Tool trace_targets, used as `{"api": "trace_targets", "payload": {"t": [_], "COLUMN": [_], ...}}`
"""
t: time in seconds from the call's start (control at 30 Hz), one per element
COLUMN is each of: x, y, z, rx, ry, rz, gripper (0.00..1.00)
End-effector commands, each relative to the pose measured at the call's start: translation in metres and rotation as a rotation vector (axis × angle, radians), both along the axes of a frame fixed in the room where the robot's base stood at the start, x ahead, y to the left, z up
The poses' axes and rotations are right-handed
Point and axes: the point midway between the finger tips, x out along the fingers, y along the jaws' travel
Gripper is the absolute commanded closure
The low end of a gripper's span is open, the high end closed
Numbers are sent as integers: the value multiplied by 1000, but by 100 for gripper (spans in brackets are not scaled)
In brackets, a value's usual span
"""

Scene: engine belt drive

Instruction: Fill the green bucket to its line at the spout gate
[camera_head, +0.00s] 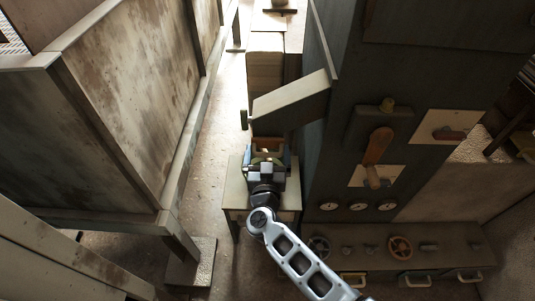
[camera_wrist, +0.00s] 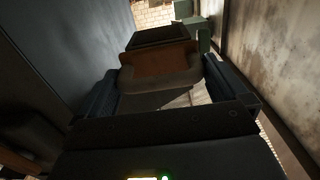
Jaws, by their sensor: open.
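My gripper (camera_head: 269,160) is open above a small pale stand (camera_head: 234,190), below the slanted pale spout (camera_head: 292,100) on the dark machine. In the wrist view its two dark fingers stand apart, left and right, around a brown-orange piece (camera_wrist: 158,65) with a rounded pale lower edge. I cannot tell whether the fingers touch it. A brown-orange piece (camera_head: 268,149) also shows beyond the gripper in the head view. A little green shows there, mostly hidden by my gripper; I cannot tell whether it is the bucket. No fill line is visible.
The dark machine (camera_head: 340,150) with a wooden lever (camera_head: 378,147), gauges and valve wheels (camera_head: 400,247) stands close on the right. A stained wall-like panel (camera_head: 130,90) stands on the left. A strip of bare floor (camera_head: 215,150) lies between that panel and the stand.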

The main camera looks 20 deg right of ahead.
Motion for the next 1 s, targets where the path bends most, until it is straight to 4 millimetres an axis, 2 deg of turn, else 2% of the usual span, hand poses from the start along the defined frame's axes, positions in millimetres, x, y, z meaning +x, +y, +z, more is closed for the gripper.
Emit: {"api": "trace_targets", "payload": {"t": [0.07, 0.17, 0.8, 1.0], "x": [0, 0, -1, -6], "y": [0, 0, 0, 3], "z": [0, 0, 0, 2], "rx": [0, 0, 0, 0], "ry": [0, 0, 0, 2], "rz": [0, 0, 0, 0], "gripper": [0, 9, 70, 71]}}
